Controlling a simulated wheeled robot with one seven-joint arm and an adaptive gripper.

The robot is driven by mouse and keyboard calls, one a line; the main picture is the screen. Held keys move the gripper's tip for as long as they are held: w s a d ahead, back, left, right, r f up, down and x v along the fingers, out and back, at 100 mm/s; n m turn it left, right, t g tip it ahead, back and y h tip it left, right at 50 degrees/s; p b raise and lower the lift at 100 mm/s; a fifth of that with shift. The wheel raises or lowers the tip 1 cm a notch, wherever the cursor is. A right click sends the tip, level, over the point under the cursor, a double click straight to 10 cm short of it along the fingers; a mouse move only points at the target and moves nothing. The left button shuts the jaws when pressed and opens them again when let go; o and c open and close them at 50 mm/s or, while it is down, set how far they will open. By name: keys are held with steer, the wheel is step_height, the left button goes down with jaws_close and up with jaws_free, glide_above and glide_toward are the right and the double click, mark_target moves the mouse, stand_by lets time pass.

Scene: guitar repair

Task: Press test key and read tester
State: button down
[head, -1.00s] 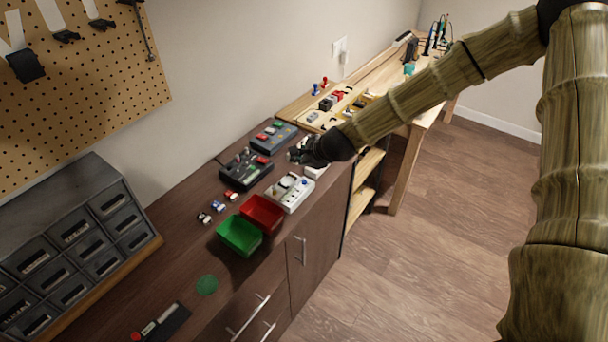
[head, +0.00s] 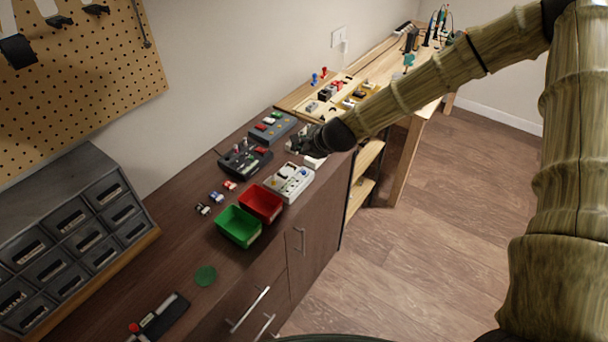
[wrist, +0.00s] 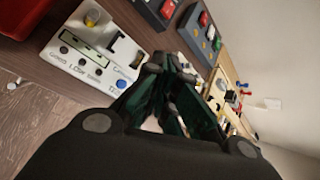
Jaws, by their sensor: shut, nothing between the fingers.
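The tester, a white box (head: 289,181), lies on the dark brown cabinet top. In the wrist view the white tester (wrist: 112,66) fills the upper left. It has a long narrow display (wrist: 88,48), a dark socket, several dark knobs and printed labels. No reading can be made out on the display. A round blue key (wrist: 121,84) sits near its edge closest to my gripper. My gripper (head: 302,140) is shut and empty, just beyond the tester in the head view. In the wrist view its fingertips (wrist: 165,63) are beside the tester, apart from the blue key in the picture; their height is unclear.
A red bin (head: 261,203) and a green bin (head: 238,228) stand beside the tester. Two dark boxes with coloured buttons (head: 245,158) (head: 271,126) sit toward the wall. A drawer unit (head: 75,235) stands at the left. A wooden bench (head: 400,70) is beyond.

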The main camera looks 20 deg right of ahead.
steer(key=shift+f+b, duration=1.9)
steer(key=shift+f, duration=1.15)
steer(key=shift+f, duration=0.1)
steer(key=shift+f+b, duration=0.3)
steer(key=shift+b, duration=0.1)
steer(key=shift+f+b, duration=0.4)
steer(key=shift+r, duration=0.15)
steer(key=shift+r+p, duration=0.55)
steer(key=shift+r, duration=0.15)
steer(key=shift+r, duration=0.1)
step_height(320, 180, up, 5)
steer(key=p, duration=0.3)
